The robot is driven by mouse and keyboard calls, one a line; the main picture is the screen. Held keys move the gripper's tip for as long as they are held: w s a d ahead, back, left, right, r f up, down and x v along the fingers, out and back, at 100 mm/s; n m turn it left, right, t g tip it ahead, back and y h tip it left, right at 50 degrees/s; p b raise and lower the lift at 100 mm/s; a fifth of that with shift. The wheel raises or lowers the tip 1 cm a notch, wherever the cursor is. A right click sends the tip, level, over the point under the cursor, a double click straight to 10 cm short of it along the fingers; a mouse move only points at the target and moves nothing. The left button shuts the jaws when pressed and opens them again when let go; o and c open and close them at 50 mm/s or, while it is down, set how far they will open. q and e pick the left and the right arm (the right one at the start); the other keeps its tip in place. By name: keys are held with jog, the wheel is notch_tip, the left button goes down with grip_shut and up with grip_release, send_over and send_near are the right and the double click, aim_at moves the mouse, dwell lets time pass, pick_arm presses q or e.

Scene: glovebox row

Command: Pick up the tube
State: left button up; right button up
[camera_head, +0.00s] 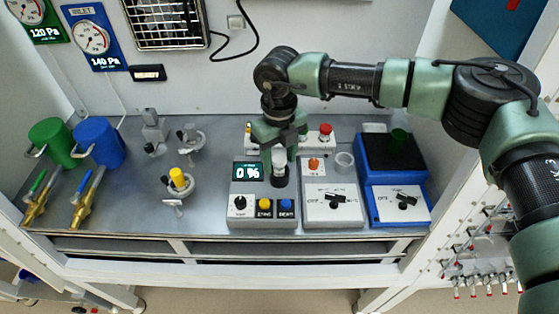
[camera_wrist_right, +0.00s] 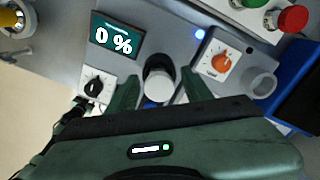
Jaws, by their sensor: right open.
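What looks like the tube (camera_head: 279,157) has a white top and stands upright in a dark round holder on a grey instrument. The wrist view shows its white top (camera_wrist_right: 158,66) between my fingers. My right gripper (camera_head: 279,165) points down over it, and in the wrist view the fingers (camera_wrist_right: 158,84) are spread, one on each side. I cannot tell whether either finger touches it. The lower part of the tube is hidden in the holder. My left gripper is out of view.
The instrument (camera_head: 263,215) has a display reading 0 %. Beside it stand a box with an orange knob (camera_head: 314,164), a clear ring (camera_head: 345,159) and a blue device (camera_head: 378,158). A red button (camera_head: 325,130) is behind. Blue (camera_head: 99,143) and green mugs stand left.

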jog(key=shift+f, duration=0.55)
grip_shut()
jog(key=shift+a+r, duration=0.1)
